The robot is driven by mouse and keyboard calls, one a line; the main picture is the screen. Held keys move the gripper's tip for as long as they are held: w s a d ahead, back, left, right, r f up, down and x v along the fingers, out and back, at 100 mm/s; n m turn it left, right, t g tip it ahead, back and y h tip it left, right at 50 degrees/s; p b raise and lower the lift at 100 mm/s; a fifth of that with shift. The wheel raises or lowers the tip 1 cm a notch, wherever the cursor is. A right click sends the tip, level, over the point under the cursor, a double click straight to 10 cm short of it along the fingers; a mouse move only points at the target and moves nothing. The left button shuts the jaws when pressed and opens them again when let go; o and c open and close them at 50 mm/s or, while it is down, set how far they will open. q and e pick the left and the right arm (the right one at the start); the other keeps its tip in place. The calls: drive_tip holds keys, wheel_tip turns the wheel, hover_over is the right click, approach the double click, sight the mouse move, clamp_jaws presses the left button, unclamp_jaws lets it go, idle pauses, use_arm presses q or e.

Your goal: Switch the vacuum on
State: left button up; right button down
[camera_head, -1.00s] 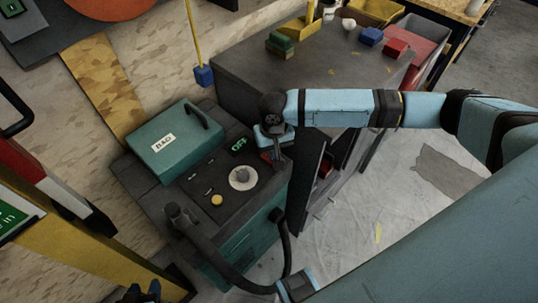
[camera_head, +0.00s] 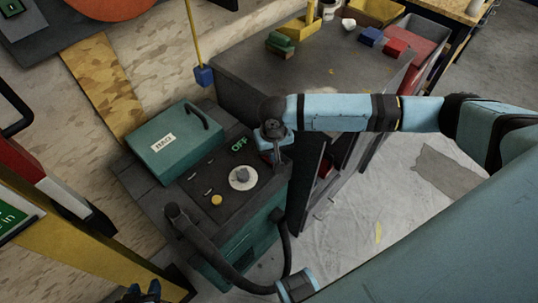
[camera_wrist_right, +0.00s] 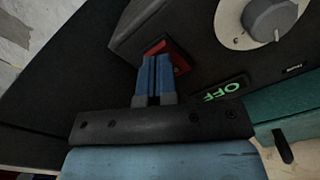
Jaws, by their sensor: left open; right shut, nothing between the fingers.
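The vacuum (camera_head: 240,247) is a teal cabinet with a dark top panel, a grey knob (camera_head: 242,176) on a pale disc, and a display (camera_head: 238,145) showing green OFF. The display (camera_wrist_right: 226,90) and knob (camera_wrist_right: 270,18) also show in the right wrist view. There a red switch (camera_wrist_right: 181,62) sits in the panel, partly covered by my right gripper (camera_wrist_right: 157,60). That gripper's blue fingers are shut and empty, with the tips at the switch; I cannot tell whether they touch. In the head view my right gripper (camera_head: 275,158) is over the panel's right side. My left gripper (camera_head: 144,292) is open at the bottom edge.
A teal lidded box (camera_head: 173,142) with a handle and label stands on the vacuum's back left. A dark cabinet (camera_head: 300,80) with coloured blocks stands behind. A dark hose (camera_head: 222,262) curves at the vacuum's front. A yellow frame (camera_head: 90,250) stands left.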

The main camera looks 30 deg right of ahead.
use_arm(q)
drive_tip(key=shift+d, duration=0.25)
use_arm(e)
drive_tip(key=shift+f, duration=0.6)
wheel_tip(320, 180, up, 3)
drive_tip(key=p, duration=0.3)
drive_tip(key=shift+f, duration=0.2)
wheel_tip(320, 180, up, 2)
drive_tip(key=p, duration=0.3)
drive_tip(key=shift+r+p, duration=0.8)
drive_tip(key=shift+p, duration=0.3)
drive_tip(key=shift+r+p, duration=0.45)
drive_tip(key=shift+p, duration=0.15)
use_arm(q)
wheel_tip(320, 180, up, 8)
drive_tip(key=shift+s+a+f+m+t, duration=0.2)
drive_tip(key=shift+s+a+m+t, duration=0.1)
drive_tip(key=shift+a+m, duration=0.1)
use_arm(e)
drive_tip(key=shift+f, duration=0.1)
drive_tip(key=shift+a, duration=0.1)
